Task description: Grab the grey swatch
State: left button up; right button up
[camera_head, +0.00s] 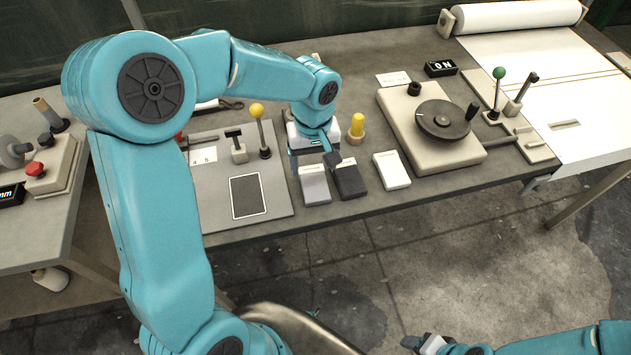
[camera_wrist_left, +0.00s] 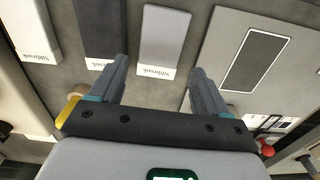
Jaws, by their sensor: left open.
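The grey swatch (camera_head: 314,187) is a light grey block with a white labelled edge, lying flat on the table beside the grey panel. It also shows in the left wrist view (camera_wrist_left: 163,38), between the lines of the two fingers. My left gripper (camera_head: 315,161) is open and empty, over the far end of the grey swatch; in the left wrist view its fingertips (camera_wrist_left: 160,68) are apart. The gripper hides part of the swatch's far end in the head view. My right gripper (camera_head: 426,344) shows partly at the bottom edge, far from the swatches; its jaws are unclear.
A dark swatch (camera_head: 351,183) lies close to the right of the grey one, and a white swatch (camera_head: 391,171) farther right. The panel (camera_head: 274,199) with a dark framed rectangle is at left. A yellow knob (camera_head: 356,126) and yellow-balled lever (camera_head: 257,111) stand behind.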

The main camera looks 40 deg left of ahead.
aim_at(315, 183)
pick_arm(q)
jog(key=shift+s+f, duration=0.25)
jog(key=shift+f, duration=0.35)
jog(key=f, duration=0.4)
jog(key=shift+d+f+p, duration=0.2)
jog(key=shift+f+p, duration=0.15)
jog(key=shift+p, duration=0.05)
jog(key=shift+s+d+r, duration=0.1)
jog(key=shift+c, duration=0.9)
jog(key=c, duration=0.7)
